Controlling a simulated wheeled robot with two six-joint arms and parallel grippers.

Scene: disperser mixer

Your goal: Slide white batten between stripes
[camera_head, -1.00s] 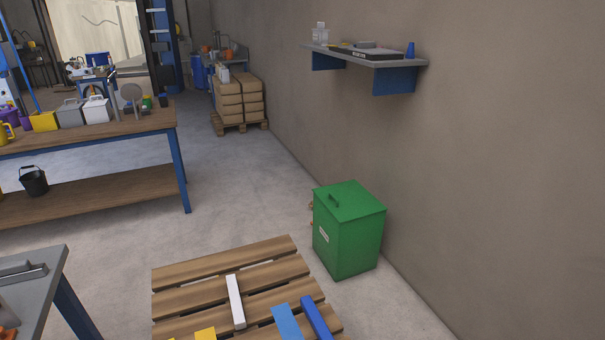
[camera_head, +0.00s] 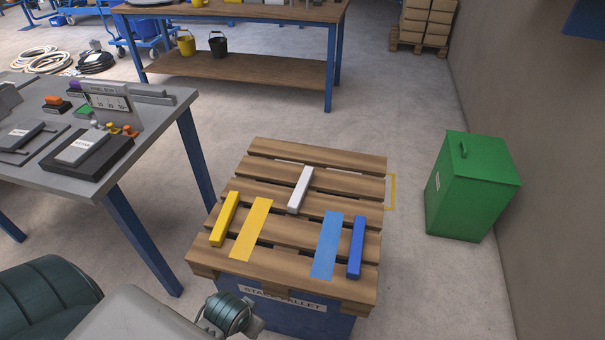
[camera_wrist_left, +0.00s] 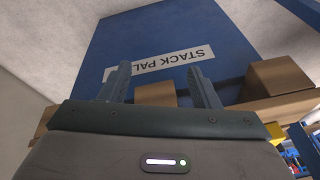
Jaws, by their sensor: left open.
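The white batten (camera_head: 300,189) lies on the slats of the wooden pallet (camera_head: 283,154), towards its far side. A yellow stripe (camera_head: 251,229) and a light blue stripe (camera_head: 327,245) mark the near half, with bare slats between them. The batten lies beyond the stripes, roughly between them sideways. A yellow batten (camera_head: 224,219) lies left of the yellow stripe, and a blue batten (camera_head: 356,248) right of the blue stripe. My left gripper (camera_wrist_left: 162,82) is open and empty in the left wrist view, near the pallet's labelled blue front (camera_wrist_left: 165,45). My right gripper is not in view.
A grey table (camera_head: 160,118) with panels and small parts stands left of the pallet. A green bin (camera_head: 470,185) stands to the right near the wall. A wooden workbench (camera_head: 240,65) stands behind.

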